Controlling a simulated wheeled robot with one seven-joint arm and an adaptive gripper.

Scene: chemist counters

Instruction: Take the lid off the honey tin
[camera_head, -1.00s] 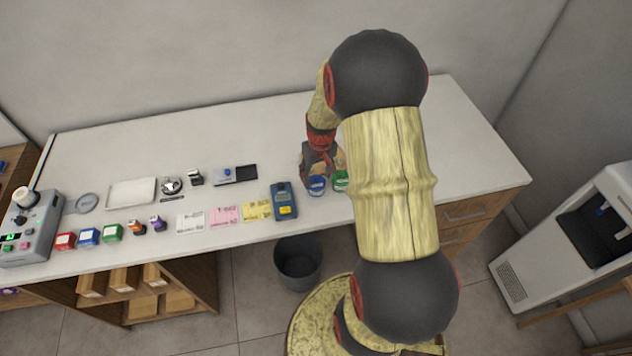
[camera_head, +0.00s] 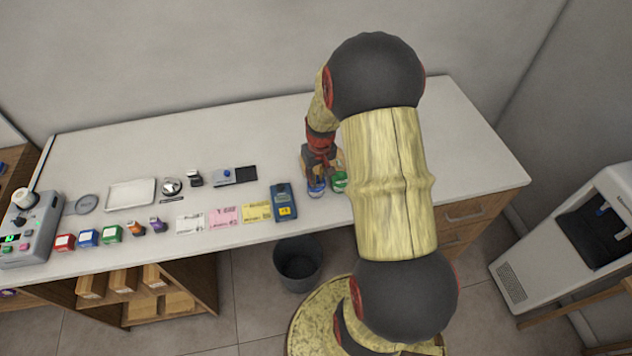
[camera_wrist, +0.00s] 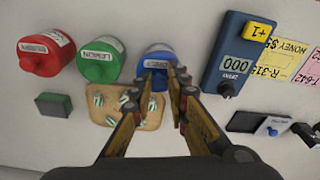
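A blue tin with a white label (camera_wrist: 158,63) stands under my gripper (camera_wrist: 161,80) in the wrist view; its label is too blurred to read surely. Green (camera_wrist: 98,62) and red (camera_wrist: 46,54) tins stand to its left, both with knobbed lids. The green label seems to read LEMON. My two fingertips straddle the blue knob on top of the blue tin, one on each side. I cannot tell whether they press on it. In the head view, the blue tin (camera_head: 316,186) is partly hidden by my gripper, next to the green tin (camera_head: 339,180).
A wooden board with green-and-white sweets (camera_wrist: 128,108) lies beside the tins. A blue device reading 000 (camera_wrist: 237,55) stands close to the right of the blue tin. Paper slips (camera_head: 224,215) and small boxes lie further left on the counter (camera_head: 270,130).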

